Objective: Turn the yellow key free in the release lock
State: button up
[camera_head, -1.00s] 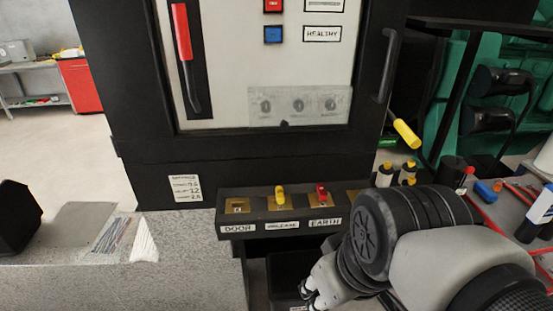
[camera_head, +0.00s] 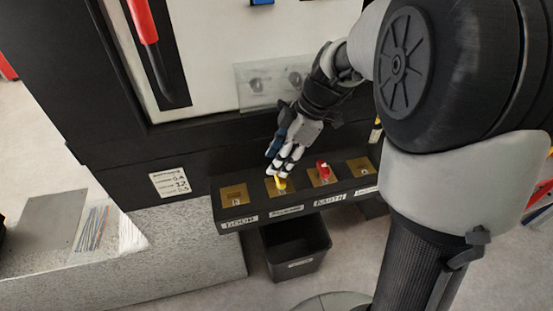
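The yellow key (camera_head: 281,185) stands in the brass plate of the release lock, second from the left on the black lock shelf (camera_head: 230,226). The label below it is blurred now but read as the release label earlier. My gripper (camera_head: 278,172) points down from above, with its white fingertips right at the top of the yellow key. The fingertips overlap the key in this view, so I cannot tell whether they touch or grip it. The red key (camera_head: 323,170) stands upright in the earth lock, to the right. The door lock (camera_head: 235,196) at the left holds no key.
The dark cabinet with a red handle (camera_head: 143,20) rises behind the shelf. A black bin (camera_head: 297,248) stands on the floor below the shelf. A speckled grey block (camera_head: 188,245) stands at the left. My arm fills the right side.

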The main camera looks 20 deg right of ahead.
aim_at(280, 183)
jog(key=m, duration=0.1)
jog(key=m+t+p, duration=0.1)
jog(key=r+m+p, duration=0.1)
jog(key=m, duration=0.1)
jog(key=shift+s, duration=0.35)
jog(key=m+t+h+p, duration=0.1)
jog(key=m+p, duration=0.1)
jog(key=p, duration=0.1)
jog(key=m+t+h+p, duration=0.1)
jog(key=m+p, duration=0.2)
jog(key=shift+w+a+f+p, duration=0.1)
jog(key=shift+w+f+p, duration=0.05)
jog(key=shift+p, duration=0.25)
jog(key=m, duration=0.1)
jog(key=m+h, duration=0.1)
jog(key=shift+s+f+m+p, duration=0.35)
jog(key=shift+s+m+p, duration=0.05)
jog(key=s+m+h+p, duration=0.1)
jog(key=m+p, duration=0.1)
jog(key=shift+s+m+t, duration=0.15)
jog(key=shift+m+t, duration=0.15)
jog(key=shift+m, duration=0.6)
jog(key=b+x, duration=0.2)
jog(key=x, duration=0.3)
jog(key=shift+s+f+b, duration=0.1)
jog(key=shift+s+b, duration=0.1)
jog(key=shift+b, duration=0.1)
jog(key=shift+w+f+b, duration=0.35)
jog(key=shift+f+b, duration=0.1)
jog(key=shift+f, duration=0.1)
